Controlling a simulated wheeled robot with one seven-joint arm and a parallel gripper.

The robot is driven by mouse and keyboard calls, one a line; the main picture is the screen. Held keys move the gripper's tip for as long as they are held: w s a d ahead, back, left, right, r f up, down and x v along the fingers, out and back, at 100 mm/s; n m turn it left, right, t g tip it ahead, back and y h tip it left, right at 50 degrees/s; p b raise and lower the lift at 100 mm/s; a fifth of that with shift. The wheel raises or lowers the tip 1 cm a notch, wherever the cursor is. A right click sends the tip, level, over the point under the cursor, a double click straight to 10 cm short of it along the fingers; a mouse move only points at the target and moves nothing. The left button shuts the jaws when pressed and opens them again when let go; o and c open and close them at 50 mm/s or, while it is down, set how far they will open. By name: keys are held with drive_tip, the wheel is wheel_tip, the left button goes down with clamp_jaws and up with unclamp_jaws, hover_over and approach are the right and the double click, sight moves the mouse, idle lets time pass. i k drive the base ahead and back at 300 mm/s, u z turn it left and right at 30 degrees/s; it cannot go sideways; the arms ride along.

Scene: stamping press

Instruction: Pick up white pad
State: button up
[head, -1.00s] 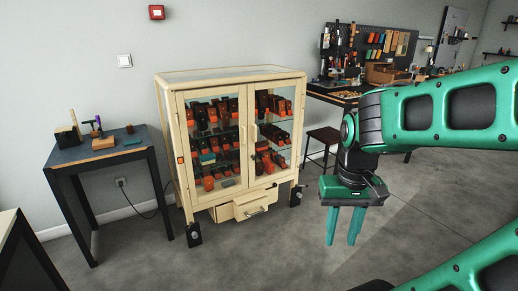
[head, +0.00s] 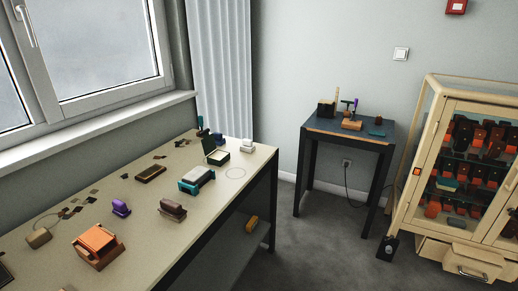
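I cannot tell for sure which thing is the white pad. On the long pale table, a small white block with a dark base (head: 247,146) stands near the far right corner. Left of it is an open dark green case (head: 215,155) with a raised lid and a pale inside. Nearer, a teal and black piece with a whitish top (head: 197,178) lies on the table. My gripper is out of view now.
The long table (head: 172,246) also holds an orange block (head: 98,243), a purple stamp (head: 121,208) and a brown stamp (head: 173,210). A small dark table (head: 330,133) and a glass cabinet (head: 450,108) stand beyond.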

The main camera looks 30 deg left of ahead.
sight(247, 147)
drive_tip(key=u, duration=0.6)
drive_tip(key=k, duration=1.2)
drive_tip(key=z, duration=0.65)
drive_tip(key=i, duration=1.6)
drive_tip(key=u, duration=0.55)
drive_tip(key=i, duration=1.2)
drive_tip(key=u, duration=0.6)
